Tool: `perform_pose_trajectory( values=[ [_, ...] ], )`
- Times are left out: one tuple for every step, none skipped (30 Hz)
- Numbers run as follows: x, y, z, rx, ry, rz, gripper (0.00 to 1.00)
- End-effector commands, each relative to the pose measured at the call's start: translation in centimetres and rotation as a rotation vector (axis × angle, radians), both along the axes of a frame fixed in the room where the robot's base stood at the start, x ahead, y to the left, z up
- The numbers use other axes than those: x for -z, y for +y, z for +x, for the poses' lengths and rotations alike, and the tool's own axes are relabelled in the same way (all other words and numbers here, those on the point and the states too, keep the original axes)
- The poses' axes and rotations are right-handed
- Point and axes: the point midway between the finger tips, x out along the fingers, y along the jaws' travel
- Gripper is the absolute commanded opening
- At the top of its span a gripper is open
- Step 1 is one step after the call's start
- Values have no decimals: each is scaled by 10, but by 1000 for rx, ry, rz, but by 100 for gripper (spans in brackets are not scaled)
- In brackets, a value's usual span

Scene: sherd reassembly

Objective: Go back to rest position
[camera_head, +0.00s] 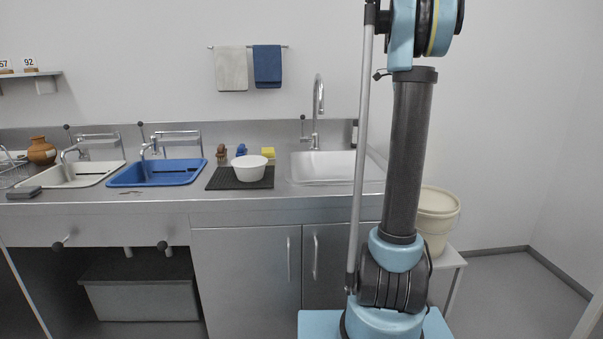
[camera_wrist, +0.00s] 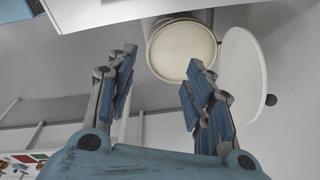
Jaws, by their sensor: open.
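My gripper (camera_wrist: 158,85) shows in the wrist view with its two blue-padded fingers spread apart and nothing between them. In the head view my arm stands upright at the right of the counter, and the gripper itself is out of the picture.
A steel counter (camera_head: 290,205) runs along the wall with a white basin (camera_head: 70,174), a blue basin (camera_head: 155,173), a sink (camera_head: 325,168) and a white bowl (camera_head: 249,168) on a black mat (camera_head: 222,181). Free floor (camera_head: 510,290) shows at the right.

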Motion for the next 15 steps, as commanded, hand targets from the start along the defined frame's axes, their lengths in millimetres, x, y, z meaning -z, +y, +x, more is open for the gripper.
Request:
perform_pose_trajectory(
  values=[
    [3,10,-14,-53,2,2,47],
    [5,15,-21,-88,5,2,47],
    [8,22,-32,-136,6,4,47],
    [10,27,-39,-170,8,4,47],
    [13,32,-47,-205,9,5,47],
    [16,38,-57,-251,11,5,47],
    [19,43,-65,-287,11,6,47],
    [22,48,-72,-322,12,6,47],
    [27,55,-83,-369,13,7,47],
    [30,59,-91,-403,14,7,47],
    [34,64,-98,-438,16,7,47],
    [39,70,-109,-484,18,6,47],
    [43,74,-117,-519,19,6,47],
    [47,79,-125,-555,20,6,47],
    [53,84,-136,-602,21,5,47]
  ],
)
